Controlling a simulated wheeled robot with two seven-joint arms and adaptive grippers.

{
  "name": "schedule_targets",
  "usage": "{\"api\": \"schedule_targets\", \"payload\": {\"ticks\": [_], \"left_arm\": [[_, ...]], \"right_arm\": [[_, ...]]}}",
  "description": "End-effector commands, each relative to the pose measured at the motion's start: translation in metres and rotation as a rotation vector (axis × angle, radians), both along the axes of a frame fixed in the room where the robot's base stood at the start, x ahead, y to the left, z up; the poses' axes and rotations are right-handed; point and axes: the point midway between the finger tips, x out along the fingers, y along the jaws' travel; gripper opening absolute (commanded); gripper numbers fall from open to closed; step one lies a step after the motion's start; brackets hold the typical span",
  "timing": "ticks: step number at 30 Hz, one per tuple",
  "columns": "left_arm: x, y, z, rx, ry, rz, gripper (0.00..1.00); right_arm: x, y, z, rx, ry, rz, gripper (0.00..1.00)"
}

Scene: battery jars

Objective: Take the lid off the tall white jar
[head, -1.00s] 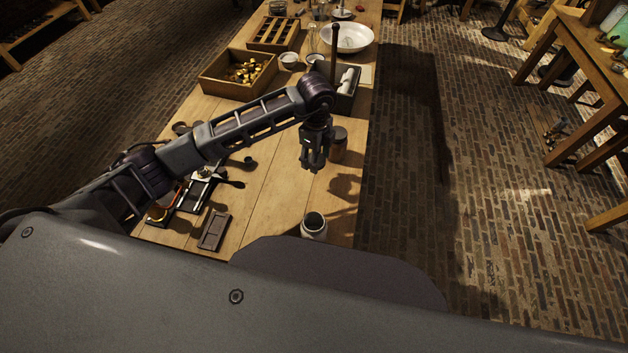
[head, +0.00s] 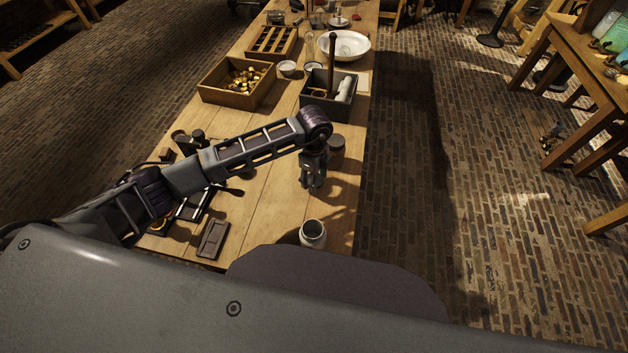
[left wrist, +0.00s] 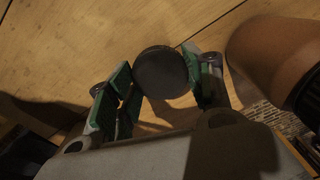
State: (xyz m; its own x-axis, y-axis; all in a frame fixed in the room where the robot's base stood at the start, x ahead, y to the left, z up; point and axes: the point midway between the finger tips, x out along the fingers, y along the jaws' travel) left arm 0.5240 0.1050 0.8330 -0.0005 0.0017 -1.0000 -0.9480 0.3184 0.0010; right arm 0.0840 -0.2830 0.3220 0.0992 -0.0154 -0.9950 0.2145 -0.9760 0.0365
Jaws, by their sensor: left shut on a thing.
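The tall white jar (head: 312,237) stands upright near the table's front right edge. Its mouth shows as a pale rim around a darker inside, with no lid on it. My left gripper (head: 312,182) is beyond the jar, over the table and apart from it. In the left wrist view, my left gripper (left wrist: 161,88) is shut on a dark round lid (left wrist: 161,70), held between its green-padded fingers. In the head view the lid is hidden or too small to tell. My right gripper is not in view.
A brown jar (head: 336,149) with a dark top stands just behind my left gripper; it is close beside a finger in the left wrist view (left wrist: 268,58). A grey bin (head: 345,110) stands behind. A dark tray (head: 213,236) lies left of the white jar.

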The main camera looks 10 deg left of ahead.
Motion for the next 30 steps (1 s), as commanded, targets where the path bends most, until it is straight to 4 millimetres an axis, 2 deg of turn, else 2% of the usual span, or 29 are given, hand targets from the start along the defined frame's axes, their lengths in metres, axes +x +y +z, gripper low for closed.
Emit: {"api": "schedule_targets", "payload": {"ticks": [6, 21, 22, 26, 30], "left_arm": [[0.000, 0.000, -0.020, 0.000, -0.001, 0.000, 0.22], [0.000, 0.000, -0.025, 0.000, -0.001, 0.000, 0.22], [0.000, 0.000, -0.025, 0.000, -0.001, 0.000, 0.55], [0.000, 0.000, -0.024, 0.000, -0.001, 0.000, 0.72], [0.000, 0.000, -0.024, 0.000, -0.001, 0.000, 0.73]], "right_arm": [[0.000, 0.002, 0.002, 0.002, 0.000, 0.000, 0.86], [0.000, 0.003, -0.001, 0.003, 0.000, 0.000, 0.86], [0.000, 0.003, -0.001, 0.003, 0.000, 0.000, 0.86], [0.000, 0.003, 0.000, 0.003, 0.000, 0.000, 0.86], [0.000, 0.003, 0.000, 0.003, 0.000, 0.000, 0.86]]}}
